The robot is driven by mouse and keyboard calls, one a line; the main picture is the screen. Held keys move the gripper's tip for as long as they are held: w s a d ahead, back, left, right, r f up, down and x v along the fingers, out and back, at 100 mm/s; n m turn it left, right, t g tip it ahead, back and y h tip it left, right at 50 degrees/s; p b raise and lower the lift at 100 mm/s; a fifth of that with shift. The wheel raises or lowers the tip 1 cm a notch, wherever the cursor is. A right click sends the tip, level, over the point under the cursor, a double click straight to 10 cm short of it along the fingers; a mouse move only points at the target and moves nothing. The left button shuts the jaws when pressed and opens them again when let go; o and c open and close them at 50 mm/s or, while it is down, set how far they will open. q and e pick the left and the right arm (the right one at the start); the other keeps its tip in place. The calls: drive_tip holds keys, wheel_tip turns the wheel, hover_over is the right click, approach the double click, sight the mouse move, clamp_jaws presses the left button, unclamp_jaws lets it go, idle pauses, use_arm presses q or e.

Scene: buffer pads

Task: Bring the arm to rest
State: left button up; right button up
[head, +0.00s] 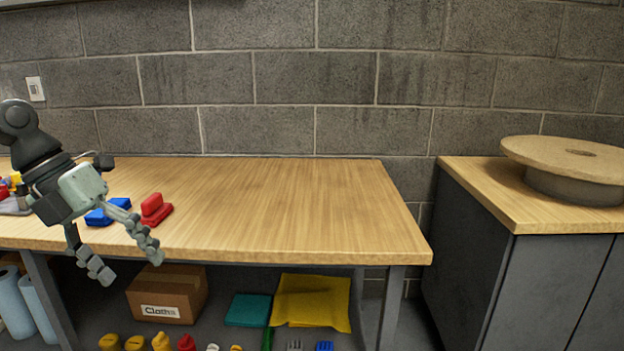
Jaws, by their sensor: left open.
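My left gripper (125,265) comes in from the left side of the head view. Its two jointed fingers are spread apart and hold nothing. It hangs at the front left edge of the wooden workbench (290,205), pointing down and to the right. A red pad with a grip (155,209) sits on the bench just right of the gripper. A blue pad (100,216) sits behind the fingers and is partly hidden by them. My right gripper is not in view.
Red, yellow and grey items (10,195) stand at the bench's far left. The middle and right of the bench are clear. A cardboard box (168,294), a yellow cloth (312,303) and a teal cloth (248,310) lie below. A grey cabinet (480,250) stands at right with a round board (570,156).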

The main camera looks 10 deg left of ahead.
use_arm(q)
drive_tip(key=w+a+f+n+t+h, duration=0.1)
drive_tip(key=w+f+n+t+h, duration=0.4)
drive_tip(key=w+n+t, duration=0.55)
drive_tip(key=s+a+f+n+t+y, duration=0.1)
drive_tip(key=a+f+n+t+y, duration=0.1)
drive_tip(key=a+f+n+y, duration=0.4)
drive_tip(key=s+a+f+n+t+y, duration=0.2)
drive_tip(key=a+f+n+y, duration=0.15)
drive_tip(key=f+n, duration=0.4)
drive_tip(key=s+d+f+n+g+y, duration=0.1)
drive_tip(key=s+f+n+g+y, duration=0.2)
drive_tip(key=f, duration=0.6)
drive_tip(key=s+d+f+n+g+y, duration=0.1)
drive_tip(key=s+f+n+g, duration=0.2)
drive_tip(key=s+f, duration=0.4)
drive_tip(key=s+d+f+n+g+h, duration=0.2)
drive_tip(key=s+d+f+g, duration=0.5)
drive_tip(key=s+d+f, duration=0.5)
drive_tip(key=d+f, duration=0.1)
drive_tip(key=d, duration=0.2)
drive_tip(key=shift+s+f, duration=0.15)
drive_tip(key=shift+f, duration=0.25)
drive_tip(key=shift+a, duration=0.1)
